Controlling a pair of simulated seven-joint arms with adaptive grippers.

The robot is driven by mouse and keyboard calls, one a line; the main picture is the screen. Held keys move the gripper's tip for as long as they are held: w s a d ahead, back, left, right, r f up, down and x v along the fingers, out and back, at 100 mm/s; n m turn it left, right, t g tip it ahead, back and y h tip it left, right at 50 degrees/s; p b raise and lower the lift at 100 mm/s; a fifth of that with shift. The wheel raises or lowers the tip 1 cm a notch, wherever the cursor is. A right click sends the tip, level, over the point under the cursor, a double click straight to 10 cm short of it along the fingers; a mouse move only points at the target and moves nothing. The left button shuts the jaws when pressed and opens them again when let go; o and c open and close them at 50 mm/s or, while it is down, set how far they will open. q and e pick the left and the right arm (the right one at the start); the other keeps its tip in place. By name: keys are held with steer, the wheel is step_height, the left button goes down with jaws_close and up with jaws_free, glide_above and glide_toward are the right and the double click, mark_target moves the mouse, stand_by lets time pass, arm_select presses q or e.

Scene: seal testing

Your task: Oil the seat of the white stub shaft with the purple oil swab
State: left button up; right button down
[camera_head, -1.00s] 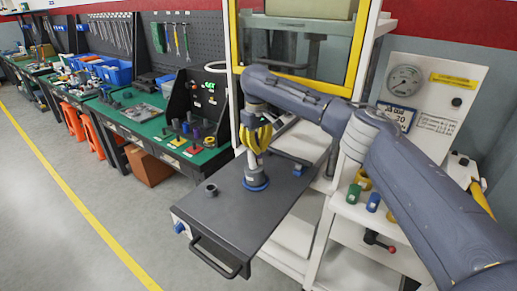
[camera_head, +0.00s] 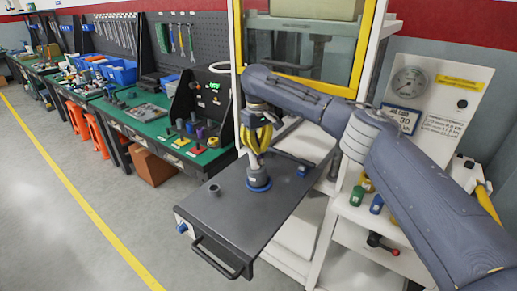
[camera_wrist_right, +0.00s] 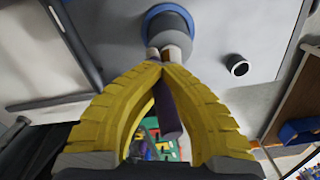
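My right gripper (camera_head: 257,148) has yellow ribbed fingers and points down over a grey upright piece with a blue base ring (camera_head: 258,184) on the dark drawer top. In the right wrist view its fingertips (camera_wrist_right: 162,68) come together around a dark purple swab (camera_wrist_right: 168,112), whose handle extends back between the fingers. Just beyond the fingertips is the pale end of the white stub shaft (camera_wrist_right: 172,50), standing out of the grey piece. The fingertips are at the shaft end; whether the swab touches its seat is hidden. My left gripper is out of view.
A short dark hollow cylinder (camera_head: 213,189) stands on the drawer top (camera_head: 225,220), which also shows a handle (camera_head: 218,258) in front. Green and blue pieces (camera_head: 376,204) stand on the white shelf at right. A rack of small coloured pieces (camera_head: 196,140) sits on the green bench.

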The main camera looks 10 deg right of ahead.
steer(key=shift+a, duration=0.3)
steer(key=shift+w+a, duration=0.15)
steer(key=shift+a, duration=0.3)
steer(key=shift+s+a, duration=0.2)
steer(key=shift+a, duration=0.3)
steer(key=shift+w+r, duration=0.15)
steer(key=shift+r, duration=0.25)
stand_by(0.4)
steer(key=shift+a, duration=0.1)
steer(key=shift+s+a, duration=0.3)
steer(key=shift+a, duration=0.1)
steer(key=shift+s+a, duration=0.1)
steer(key=shift+s, duration=0.05)
